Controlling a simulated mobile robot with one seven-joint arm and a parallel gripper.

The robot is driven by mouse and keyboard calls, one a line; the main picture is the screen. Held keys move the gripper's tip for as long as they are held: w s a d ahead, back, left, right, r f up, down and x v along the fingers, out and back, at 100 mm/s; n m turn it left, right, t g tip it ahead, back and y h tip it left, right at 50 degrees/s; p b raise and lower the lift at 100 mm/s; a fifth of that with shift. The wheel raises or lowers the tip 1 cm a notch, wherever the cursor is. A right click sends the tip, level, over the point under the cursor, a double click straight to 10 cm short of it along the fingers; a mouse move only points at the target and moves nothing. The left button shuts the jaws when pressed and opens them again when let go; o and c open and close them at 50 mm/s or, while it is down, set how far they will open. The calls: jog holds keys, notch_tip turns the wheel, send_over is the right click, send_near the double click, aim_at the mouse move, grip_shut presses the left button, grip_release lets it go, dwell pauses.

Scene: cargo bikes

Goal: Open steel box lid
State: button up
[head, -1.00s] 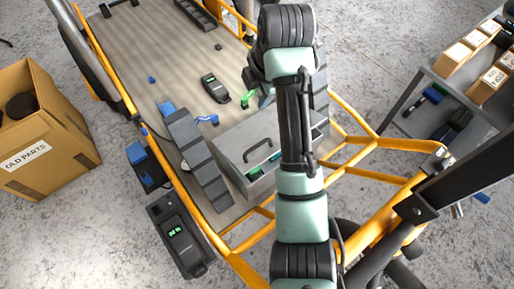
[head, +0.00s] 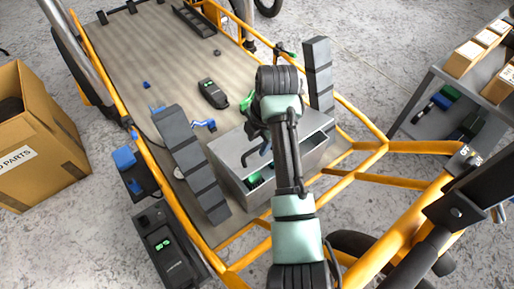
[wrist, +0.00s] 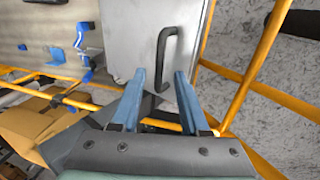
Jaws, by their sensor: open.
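The grey steel box (head: 232,178) stands at the near end of the cargo bike's bed in the head view. Green items show through a gap in its near side. Its pale lid (wrist: 130,32) fills the upper middle of the wrist view, with a dark bar handle (wrist: 166,48) on it. My gripper (wrist: 161,78) is open, its two blue fingers on either side of the handle's lower end in the picture. I cannot tell whether they touch it. In the head view my gripper (head: 258,140) is over the box, and my arm hides part of the lid.
Dark padded blocks flank the box, left (head: 188,160) and right (head: 318,75). A black handheld device (head: 212,94) lies on the bed beyond. Orange frame tubes (head: 345,172) run close by on the right and near side. A cardboard box (head: 40,150) stands left, a grey shelf (head: 455,85) right.

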jog(key=shift+x, duration=1.05)
grip_shut()
dwell(0.7)
